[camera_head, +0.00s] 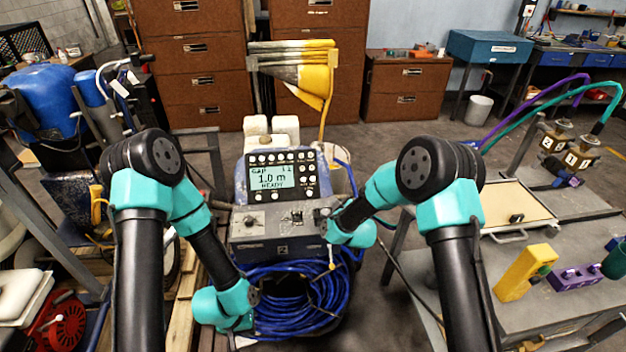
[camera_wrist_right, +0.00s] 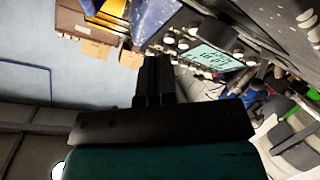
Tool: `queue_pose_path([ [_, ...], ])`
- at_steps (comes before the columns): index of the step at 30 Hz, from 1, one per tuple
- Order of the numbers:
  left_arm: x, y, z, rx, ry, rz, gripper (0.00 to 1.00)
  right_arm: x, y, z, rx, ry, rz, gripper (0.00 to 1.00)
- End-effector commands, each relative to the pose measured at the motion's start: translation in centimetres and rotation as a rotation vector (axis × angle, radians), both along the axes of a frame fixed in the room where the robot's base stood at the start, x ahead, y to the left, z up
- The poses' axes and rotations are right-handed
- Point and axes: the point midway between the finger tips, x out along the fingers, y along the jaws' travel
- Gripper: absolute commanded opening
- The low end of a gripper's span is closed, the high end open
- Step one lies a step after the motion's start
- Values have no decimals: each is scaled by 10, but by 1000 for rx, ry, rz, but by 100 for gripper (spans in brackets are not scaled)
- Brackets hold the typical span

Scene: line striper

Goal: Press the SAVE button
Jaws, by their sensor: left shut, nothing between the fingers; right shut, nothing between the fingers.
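The striper's control panel (camera_head: 281,177) faces me, with a lit display (camera_head: 272,178) reading GAP, 1.0 m and READY. Small pale round buttons (camera_head: 308,168) sit above, beside and below the display; their labels are too small to tell which is SAVE. My right gripper (camera_wrist_right: 155,66) is shut and empty. The display (camera_wrist_right: 215,62) and several panel buttons (camera_wrist_right: 180,42) lie beyond and to the right of its fingertips in the right wrist view; contact cannot be made out. My left gripper (camera_head: 254,297) is shut and low, by the coiled blue hose, below the panel.
A coil of blue hose (camera_head: 300,312) hangs below the grey front box (camera_head: 275,235). The right bench (camera_head: 545,285) holds a yellow block (camera_head: 525,272) and a purple holder (camera_head: 574,278). Brown cabinets (camera_head: 195,60) stand behind.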

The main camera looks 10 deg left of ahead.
Motion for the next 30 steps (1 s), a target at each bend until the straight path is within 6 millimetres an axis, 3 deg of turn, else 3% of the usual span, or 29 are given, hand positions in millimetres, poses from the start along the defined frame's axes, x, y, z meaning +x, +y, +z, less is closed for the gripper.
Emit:
queue_pose_path([
  [6, 0, 0, 0, 0, 0, 0, 0, 29, 53, 54, -93, -241, 37, 0],
  [12, 0, 0, 0, 0, 0, 0, 0, 39, 77, 84, -142, -364, 41, 0],
  [30, 0, 0, 0, 0, 0, 0, 0, 44, 82, 83, -149, -381, 41, 0],
])
